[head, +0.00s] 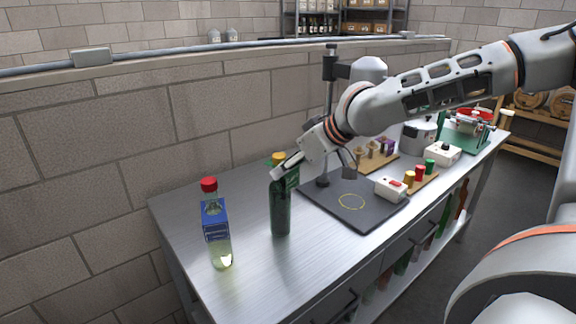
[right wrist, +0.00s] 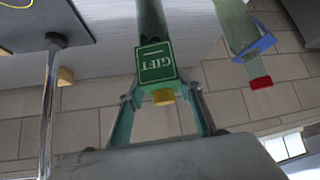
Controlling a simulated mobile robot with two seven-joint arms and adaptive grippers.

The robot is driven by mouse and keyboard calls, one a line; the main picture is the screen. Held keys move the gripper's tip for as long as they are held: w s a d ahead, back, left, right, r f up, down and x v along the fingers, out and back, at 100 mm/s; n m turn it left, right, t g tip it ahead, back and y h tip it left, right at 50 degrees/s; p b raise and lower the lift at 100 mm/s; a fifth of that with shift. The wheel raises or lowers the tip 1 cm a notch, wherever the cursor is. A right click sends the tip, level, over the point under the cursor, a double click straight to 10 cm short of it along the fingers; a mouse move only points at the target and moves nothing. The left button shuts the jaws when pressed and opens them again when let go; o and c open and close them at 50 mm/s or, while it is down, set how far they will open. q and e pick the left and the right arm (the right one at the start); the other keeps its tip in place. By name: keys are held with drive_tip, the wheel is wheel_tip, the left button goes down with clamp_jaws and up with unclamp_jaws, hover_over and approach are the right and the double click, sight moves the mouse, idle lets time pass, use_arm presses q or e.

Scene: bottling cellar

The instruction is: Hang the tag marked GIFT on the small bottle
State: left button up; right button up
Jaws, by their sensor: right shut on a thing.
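A dark green bottle (head: 281,212) with a yellow cap stands upright on the metal bench. The green tag marked GIFT (right wrist: 157,62) is at this bottle's neck, with the yellow cap (right wrist: 163,97) showing just past it. My right gripper (right wrist: 160,92) is shut on the tag, a finger on each side; in the head view the gripper (head: 286,172) partly hides the bottle's top. A clear bottle (head: 222,258) with a red cap and blue label stands apart to the left. It also shows in the right wrist view (right wrist: 236,22). My left gripper is out of view.
A dark mat (head: 385,217) with a yellow ring and a stand lies right of the green bottle. The bench's front left is clear; a block wall runs behind.

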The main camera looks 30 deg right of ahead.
drive_tip(key=shift+f, duration=0.1)
idle(0.3)
drive_tip(key=shift+f+b, duration=0.3)
drive_tip(key=o, duration=0.7)
idle(0.4)
